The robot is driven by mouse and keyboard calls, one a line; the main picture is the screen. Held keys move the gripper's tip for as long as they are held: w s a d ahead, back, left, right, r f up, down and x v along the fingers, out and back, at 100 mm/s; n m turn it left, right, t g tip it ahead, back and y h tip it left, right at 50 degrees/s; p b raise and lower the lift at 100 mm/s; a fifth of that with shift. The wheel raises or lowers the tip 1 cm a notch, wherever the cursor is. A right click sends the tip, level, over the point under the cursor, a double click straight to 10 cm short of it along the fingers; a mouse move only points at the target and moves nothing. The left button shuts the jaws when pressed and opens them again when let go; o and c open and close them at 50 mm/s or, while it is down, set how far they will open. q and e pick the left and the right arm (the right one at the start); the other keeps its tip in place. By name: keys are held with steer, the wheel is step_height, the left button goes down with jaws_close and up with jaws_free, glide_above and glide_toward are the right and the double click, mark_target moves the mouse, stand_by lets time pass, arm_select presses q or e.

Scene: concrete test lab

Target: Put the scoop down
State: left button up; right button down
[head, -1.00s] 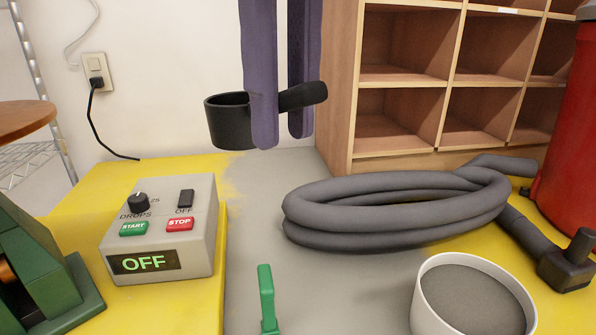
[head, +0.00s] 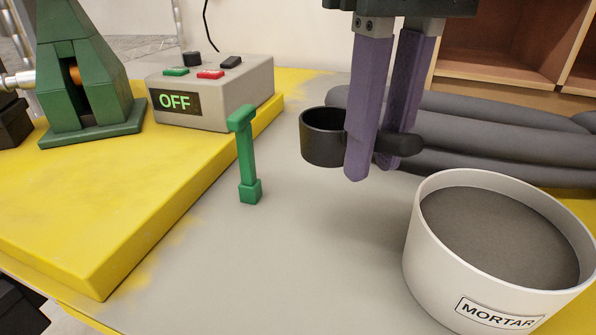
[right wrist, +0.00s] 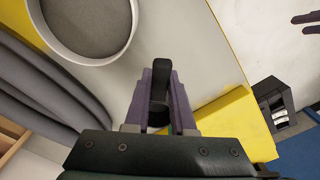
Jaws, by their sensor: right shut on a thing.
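The black scoop (head: 319,143) has a round cup and a short dark handle. In the head view my right gripper (head: 370,168), with two purple fingers pointing down, is shut on the handle. The cup sticks out to the left, its opening facing up, apparently above the grey bench top (head: 300,235). In the right wrist view the dark handle (right wrist: 161,75) shows between the fingers (right wrist: 160,95), and the cup is mostly hidden. Dark purple prongs at that view's top right edge look like my left gripper (right wrist: 306,22); its jaw state is unclear.
A white tub of grey mortar (head: 425,240) stands at right front. A green upright piece (head: 246,165) stands left of the scoop. A control box (head: 215,95) reads OFF. Bare grey surface lies between green piece and tub.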

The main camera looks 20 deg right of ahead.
step_height(320, 180, down, 12)
steer(key=shift+f, duration=0.2)
steer(key=shift+d+f+b, duration=0.1)
steer(key=shift+f+b, duration=0.1)
steer(key=shift+b, duration=0.25)
steer(key=c, duration=0.8)
jaws_free()
steer(key=shift+o, duration=0.2)
steer(key=shift+r, duration=0.1)
steer(key=r, duration=1.2)
steer(key=shift+s+p, duration=0.2)
steer(key=shift+p, duration=0.2)
steer(key=shift+r, duration=0.1)
